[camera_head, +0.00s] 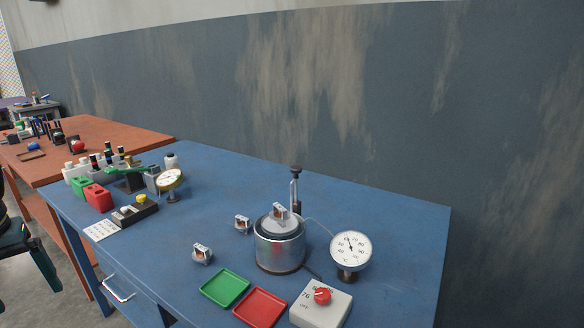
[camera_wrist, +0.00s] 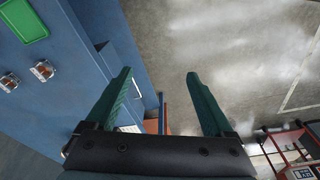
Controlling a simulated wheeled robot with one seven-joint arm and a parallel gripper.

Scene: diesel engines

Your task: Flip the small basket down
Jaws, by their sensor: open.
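Three small metal baskets with copper-coloured contents show in the head view. One (camera_head: 202,254) stands on the blue table left of the green tray, one (camera_head: 242,224) stands behind it, and one (camera_head: 280,211) is on top of the silver pot (camera_head: 280,248). I cannot tell which one the task means. Two of them show at the left of the wrist view, a nearer one (camera_wrist: 42,70) and one at the edge (camera_wrist: 9,82). My gripper (camera_wrist: 158,75) is open and empty, with teal fingers apart over the floor beside the table, away from the baskets.
A green tray (camera_head: 225,288), a red tray (camera_head: 260,307), a control box with red knob (camera_head: 321,302) and a dial gauge (camera_head: 351,249) surround the pot. A drawer handle (camera_head: 118,290) sticks out of the table front. Bottles and small boxes crowd the table's far left.

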